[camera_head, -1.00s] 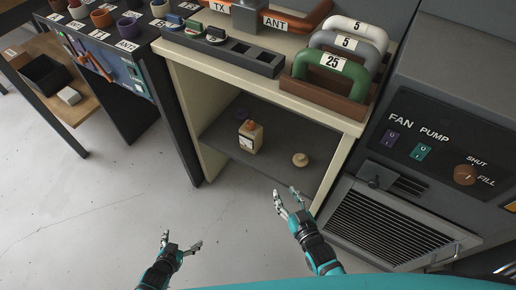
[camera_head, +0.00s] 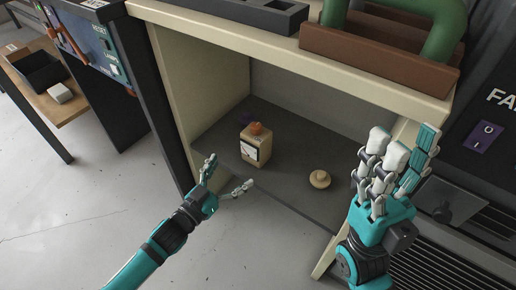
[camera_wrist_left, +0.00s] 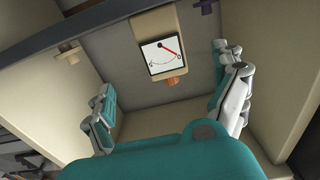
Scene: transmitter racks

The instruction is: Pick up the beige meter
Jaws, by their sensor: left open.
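The beige meter (camera_head: 256,147) stands on the dark shelf inside the open cabinet, an orange knob on its top. In the left wrist view the meter (camera_wrist_left: 170,25) appears upside down, its white dial with a red needle facing the camera. My left gripper (camera_head: 226,178) is open and empty at the front of the shelf, in front of and left of the meter, fingers apart and not touching it. In the wrist view the meter lies beyond and between the fingers. My right gripper (camera_head: 402,150) is raised at the cabinet's right side, fingers spread, with nothing visible in it.
A small beige knob-like piece (camera_head: 319,179) is on the shelf right of the meter.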

